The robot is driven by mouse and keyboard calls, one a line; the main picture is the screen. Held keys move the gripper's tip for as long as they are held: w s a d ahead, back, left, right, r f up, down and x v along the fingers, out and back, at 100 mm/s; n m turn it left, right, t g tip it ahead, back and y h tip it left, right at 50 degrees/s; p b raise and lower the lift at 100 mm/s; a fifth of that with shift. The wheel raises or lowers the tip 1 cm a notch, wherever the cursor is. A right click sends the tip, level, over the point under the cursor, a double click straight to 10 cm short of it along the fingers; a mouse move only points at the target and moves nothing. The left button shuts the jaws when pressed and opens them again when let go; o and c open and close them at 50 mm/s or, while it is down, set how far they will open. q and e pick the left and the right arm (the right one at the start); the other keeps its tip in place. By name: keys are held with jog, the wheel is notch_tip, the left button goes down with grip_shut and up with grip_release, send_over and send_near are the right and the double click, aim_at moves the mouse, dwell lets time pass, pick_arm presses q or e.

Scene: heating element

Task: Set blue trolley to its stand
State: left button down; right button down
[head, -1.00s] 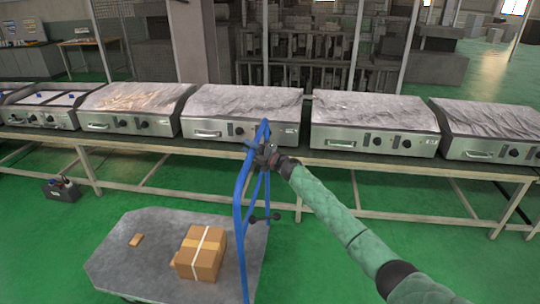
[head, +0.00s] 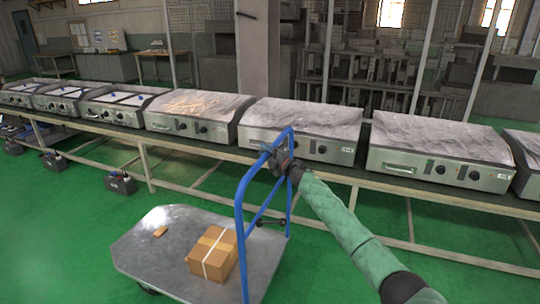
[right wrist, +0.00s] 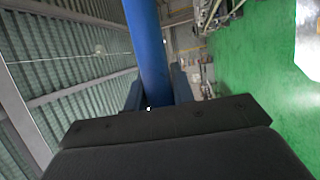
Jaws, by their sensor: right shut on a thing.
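The blue trolley has a flat grey deck (head: 165,250) and an upright blue tubular handle (head: 241,215) at its right end. It stands on the green floor in front of the long bench. My right gripper (head: 272,155) is shut on the upper part of the blue handle. In the right wrist view the blue tube (right wrist: 147,50) runs between the fingers (right wrist: 152,95). A taped cardboard box (head: 212,253) and a small brown piece (head: 160,232) lie on the deck. No stand for the trolley can be made out. My left gripper is not in view.
A long bench (head: 375,182) with several metal heating units (head: 300,128) runs across behind the trolley. Black boxes (head: 120,183) sit on the floor by the bench legs. Open green floor (head: 60,240) lies to the left of the trolley.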

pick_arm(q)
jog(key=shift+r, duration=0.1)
pick_arm(e)
jog(key=shift+f, duration=0.1)
jog(key=c, duration=1.2)
grip_release()
jog(key=shift+a, duration=0.1)
jog(key=shift+s+d, duration=0.2)
jog(key=shift+d, duration=0.15)
pick_arm(q)
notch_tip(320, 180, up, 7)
jog(key=b, duration=0.1)
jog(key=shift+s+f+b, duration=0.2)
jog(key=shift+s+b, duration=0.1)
pick_arm(e)
jog(key=shift+v, duration=3.5)
jog(key=shift+f, duration=0.1)
